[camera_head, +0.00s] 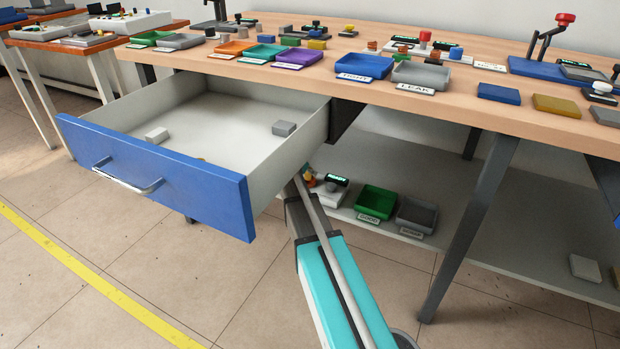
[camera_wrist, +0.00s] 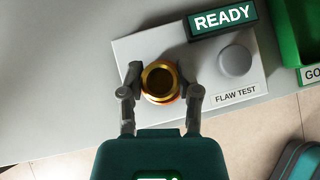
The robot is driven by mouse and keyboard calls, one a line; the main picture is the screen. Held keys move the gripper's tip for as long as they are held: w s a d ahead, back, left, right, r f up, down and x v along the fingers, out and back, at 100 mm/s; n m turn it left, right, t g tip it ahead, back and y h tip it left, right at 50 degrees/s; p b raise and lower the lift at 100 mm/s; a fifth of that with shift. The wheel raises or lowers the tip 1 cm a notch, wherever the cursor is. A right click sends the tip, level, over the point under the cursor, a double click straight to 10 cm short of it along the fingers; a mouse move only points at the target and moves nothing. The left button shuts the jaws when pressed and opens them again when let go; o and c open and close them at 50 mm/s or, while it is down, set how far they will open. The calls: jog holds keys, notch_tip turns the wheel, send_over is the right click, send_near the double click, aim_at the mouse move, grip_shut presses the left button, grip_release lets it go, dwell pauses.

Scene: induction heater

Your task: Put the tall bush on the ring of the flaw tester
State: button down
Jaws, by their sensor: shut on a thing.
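The flaw tester (camera_wrist: 205,78) is a white box with a lit READY display (camera_wrist: 222,20), a grey round knob (camera_wrist: 235,61) and a FLAW TEST label. It also shows on the lower shelf in the head view (camera_head: 331,196). My gripper (camera_wrist: 160,92) is shut on the tall bush (camera_wrist: 159,98), a brass-coloured hollow cylinder, over the left part of the tester. The bush looks upright, with its dark bore facing the wrist camera. The tester's ring is not visible beneath it. I cannot tell whether the bush touches the tester.
A green tray (camera_head: 375,201) and a grey tray (camera_head: 416,214) stand right of the tester on the lower shelf (camera_head: 470,236). The open blue drawer (camera_head: 160,175) juts out left of my arm. The tabletop (camera_head: 450,100) is above the shelf.

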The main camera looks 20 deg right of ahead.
jog(key=shift+f+b, duration=0.6)
jog(key=shift+f, duration=0.3)
jog(key=shift+f, duration=0.15)
jog(key=shift+c, duration=1.6)
grip_release()
jog(key=shift+r, duration=0.2)
jog(key=shift+p+v, duration=0.75)
jog(key=shift+v, duration=0.1)
jog(key=shift+p+v, duration=1.95)
jog(key=shift+v, duration=0.95)
